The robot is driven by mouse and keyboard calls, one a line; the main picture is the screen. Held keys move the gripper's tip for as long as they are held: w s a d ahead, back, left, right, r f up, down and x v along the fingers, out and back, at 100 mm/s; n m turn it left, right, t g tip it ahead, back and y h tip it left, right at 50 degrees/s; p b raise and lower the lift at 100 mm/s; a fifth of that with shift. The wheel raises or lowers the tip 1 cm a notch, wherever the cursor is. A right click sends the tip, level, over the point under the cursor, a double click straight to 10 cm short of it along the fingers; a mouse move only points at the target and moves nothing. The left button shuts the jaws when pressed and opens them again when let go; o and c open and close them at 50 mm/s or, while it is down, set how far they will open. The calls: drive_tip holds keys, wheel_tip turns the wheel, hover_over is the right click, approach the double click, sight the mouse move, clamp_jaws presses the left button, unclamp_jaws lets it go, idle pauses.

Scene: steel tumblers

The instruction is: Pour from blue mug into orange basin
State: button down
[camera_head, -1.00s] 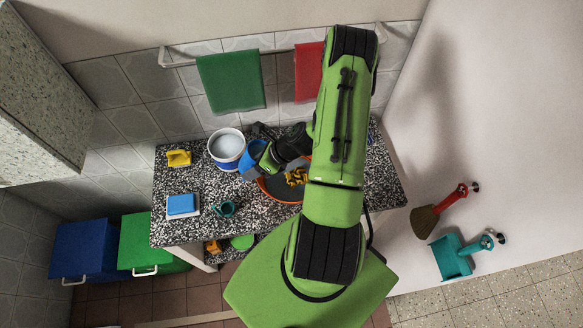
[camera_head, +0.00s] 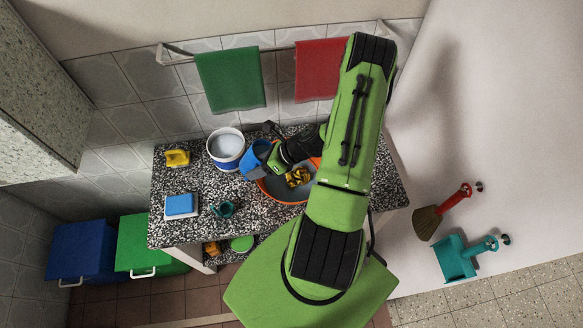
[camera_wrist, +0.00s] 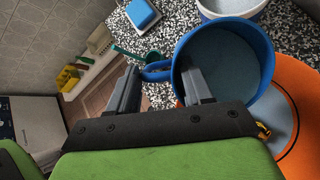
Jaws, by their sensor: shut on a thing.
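The blue mug (camera_head: 254,160) is above the left rim of the orange basin (camera_head: 268,190) on the speckled counter. My gripper (camera_head: 274,161) is to the right of the mug. In the wrist view my gripper (camera_wrist: 160,78) is shut on the handle of the blue mug (camera_wrist: 262,45), with a finger on each side. The mug's mouth faces the wrist camera and shows a flat grey-blue inside; I cannot tell how full it is. The orange basin (camera_wrist: 303,105) lies partly behind the mug. A yellow and black thing (camera_head: 299,177) lies in the basin. No stream is visible.
A white and blue bucket (camera_head: 226,148) stands left of the mug, close by. A yellow object (camera_head: 177,158), a blue sponge-like block (camera_head: 180,204) and a teal cup (camera_head: 224,209) are on the counter's left. Green (camera_head: 230,80) and red (camera_head: 317,68) cloths hang behind.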

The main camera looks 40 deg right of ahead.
drive_tip(key=shift+d, duration=0.1)
drive_tip(key=shift+s+d+b, duration=0.15)
drive_tip(key=shift+s+b, duration=0.05)
drive_tip(key=shift+b, duration=0.15)
drive_tip(key=shift+f, duration=0.1)
drive_tip(key=shift+s+d+r+t+y+b, duration=0.35)
drive_tip(key=shift+d+r+t+y+b, duration=0.15)
drive_tip(key=shift+t+y+b, duration=0.3)
idle(0.8)
drive_tip(key=shift+s+d+f+m+t+y+b, duration=0.1)
drive_tip(key=shift+s+d+f+t+y+b, duration=0.3)
drive_tip(key=shift+b, duration=1.45)
drive_tip(key=shift+s+d+f+m+t+y+b, duration=0.1)
drive_tip(key=shift+d+f+t+y+b, duration=0.2)
drive_tip(key=shift+f+t+y+b, duration=1)
drive_tip(key=shift+s+d+r+m+g+y+b, duration=0.1)
drive_tip(key=shift+s+d+r+y+b, duration=0.2)
drive_tip(key=shift+b, duration=2.05)
drive_tip(key=shift+s+d+f+y+b, duration=0.15)
drive_tip(key=shift+s+d+y+b, duration=0.15)
drive_tip(key=shift+d+y+b, duration=0.25)
